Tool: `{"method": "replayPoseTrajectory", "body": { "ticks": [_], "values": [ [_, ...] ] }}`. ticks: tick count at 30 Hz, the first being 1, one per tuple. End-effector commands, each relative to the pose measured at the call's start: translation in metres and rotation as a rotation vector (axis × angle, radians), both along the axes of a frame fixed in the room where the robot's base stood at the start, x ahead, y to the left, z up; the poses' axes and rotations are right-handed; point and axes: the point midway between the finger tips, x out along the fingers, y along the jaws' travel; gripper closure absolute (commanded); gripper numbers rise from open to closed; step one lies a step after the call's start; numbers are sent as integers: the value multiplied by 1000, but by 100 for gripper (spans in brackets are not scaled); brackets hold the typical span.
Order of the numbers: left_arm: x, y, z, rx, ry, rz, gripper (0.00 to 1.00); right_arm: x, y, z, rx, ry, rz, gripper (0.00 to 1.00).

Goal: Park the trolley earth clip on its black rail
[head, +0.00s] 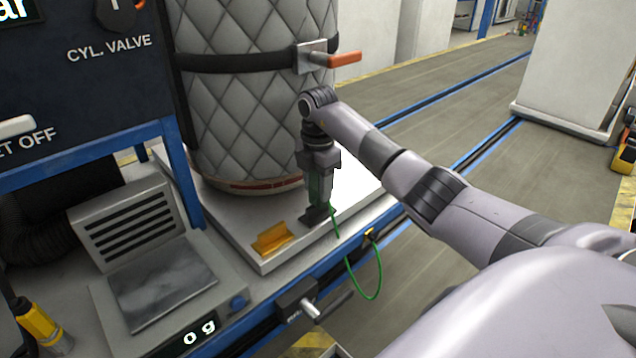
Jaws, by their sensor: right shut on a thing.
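My right gripper (318,197) points down over the front edge of the white platform, beside the quilted cylinder. It is shut on the green earth clip (316,187), which is mostly hidden by the fingers. A short black piece (313,216), which looks like the black rail, lies on the platform just under the fingertips. I cannot tell whether the clip touches it. My left gripper is not in view.
A scale (163,280) sits at lower left. A black-and-silver handle (311,306) projects from the trolley front.

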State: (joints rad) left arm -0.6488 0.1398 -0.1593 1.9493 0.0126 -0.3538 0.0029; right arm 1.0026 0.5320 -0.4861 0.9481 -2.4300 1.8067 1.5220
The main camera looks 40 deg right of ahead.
Motion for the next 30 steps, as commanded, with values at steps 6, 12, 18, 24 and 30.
{"method": "replayPoseTrajectory", "body": {
  "ticks": [6, 12, 18, 24, 30],
  "values": [
    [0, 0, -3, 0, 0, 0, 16, 0, 0, -6, -1, 0, -1, 90],
    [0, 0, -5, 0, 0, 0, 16, 0, 0, -11, 0, -1, -1, 90],
    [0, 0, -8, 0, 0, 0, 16, 0, 0, -16, 0, -1, -1, 90],
    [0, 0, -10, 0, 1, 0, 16, 0, 0, -21, 0, 0, 0, 90],
    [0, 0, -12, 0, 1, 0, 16, 0, 0, -26, 0, 0, 0, 90]
  ]
}}
